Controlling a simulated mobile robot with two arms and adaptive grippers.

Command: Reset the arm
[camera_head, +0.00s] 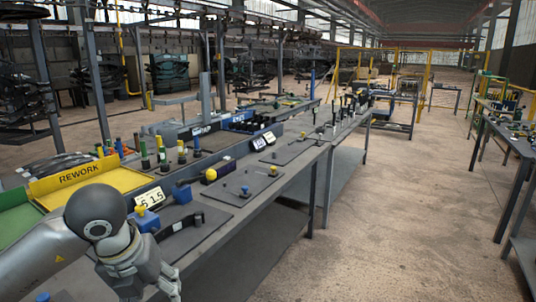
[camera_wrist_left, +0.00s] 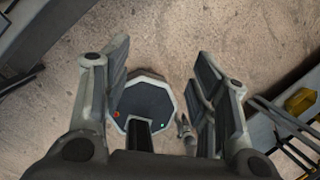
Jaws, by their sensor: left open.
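My left arm comes in from the lower left in the head view, with its gripper (camera_head: 168,283) pointing down beside the near end of the workbench. In the left wrist view my left gripper (camera_wrist_left: 160,85) is open and empty, its two fingers well apart over bare floor. My own octagonal base shows between and below the fingers. My right gripper is not in view.
A long grey workbench (camera_head: 240,210) runs away from me, with a yellow REWORK bin (camera_head: 95,180), a green bin (camera_head: 18,222), a yellow ball (camera_head: 211,175) and dark plates. Open floor (camera_head: 400,210) lies right of it. Another table (camera_head: 515,140) stands far right.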

